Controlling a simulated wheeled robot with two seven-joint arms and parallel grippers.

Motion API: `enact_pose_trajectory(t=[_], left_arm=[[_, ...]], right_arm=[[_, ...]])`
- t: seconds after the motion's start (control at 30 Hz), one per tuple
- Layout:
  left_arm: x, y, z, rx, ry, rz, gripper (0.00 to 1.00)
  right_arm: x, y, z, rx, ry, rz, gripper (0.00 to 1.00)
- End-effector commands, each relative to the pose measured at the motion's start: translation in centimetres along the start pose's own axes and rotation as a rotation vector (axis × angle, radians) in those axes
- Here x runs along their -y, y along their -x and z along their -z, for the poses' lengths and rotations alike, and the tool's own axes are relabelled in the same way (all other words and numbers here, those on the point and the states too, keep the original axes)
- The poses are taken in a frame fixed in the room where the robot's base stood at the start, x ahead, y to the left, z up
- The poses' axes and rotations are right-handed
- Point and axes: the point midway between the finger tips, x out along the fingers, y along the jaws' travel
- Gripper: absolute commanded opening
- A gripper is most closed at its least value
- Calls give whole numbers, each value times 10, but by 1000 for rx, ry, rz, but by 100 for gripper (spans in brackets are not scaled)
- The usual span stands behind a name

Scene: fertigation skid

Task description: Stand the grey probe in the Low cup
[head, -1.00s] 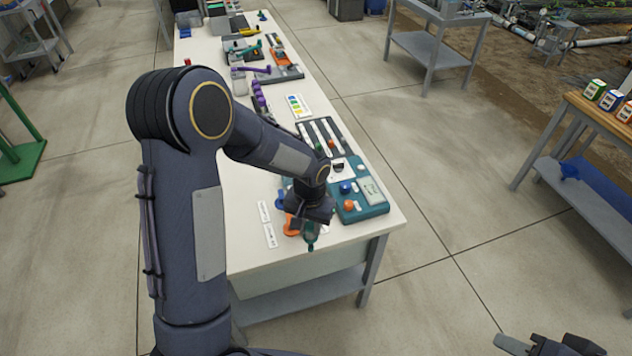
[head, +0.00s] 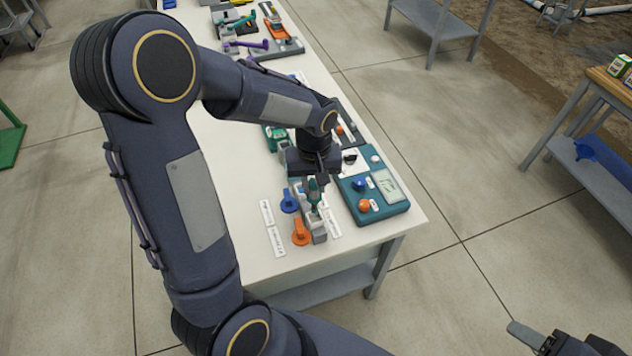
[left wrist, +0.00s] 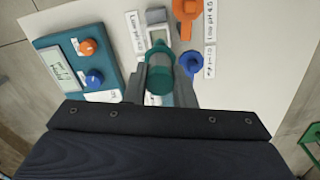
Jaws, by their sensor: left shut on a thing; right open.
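My left gripper (head: 315,182) is shut on a green piece (head: 314,194), held upright over the small grey block (head: 319,232) on the table's near end. In the left wrist view the green piece (left wrist: 160,80) has a round green top between the fingers and a green ring beyond. It hides its own lower end, so I cannot tell whether it is seated or whether a grey shaft is below. An orange piece (head: 300,235) and a blue piece (head: 288,203) stand left of the block. Label strips lie around them. My right gripper (head: 555,342) is open and empty at bottom right.
A teal meter box (head: 375,195) with blue and orange knobs stands just right of the block. Several tools and a dark tray (head: 285,47) lie farther along the white table (head: 235,160). The floor right of the table is clear.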

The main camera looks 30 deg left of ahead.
Motion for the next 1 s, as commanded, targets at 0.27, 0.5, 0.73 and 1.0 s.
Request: enact_pose_trajectory(t=[0.27,0.5,0.73,1.0], left_arm=[[0,-20,0,1,-4,1,0],[-1,-44,0,0,-5,0,0],[-1,-67,0,0,-6,0,0],[-1,-84,0,-1,-6,-1,0]], right_arm=[[-6,-13,-6,0,0,0,55],[-14,-30,-15,0,0,0,55],[-21,-46,-23,0,0,0,55],[-27,-58,-29,0,0,0,55]])
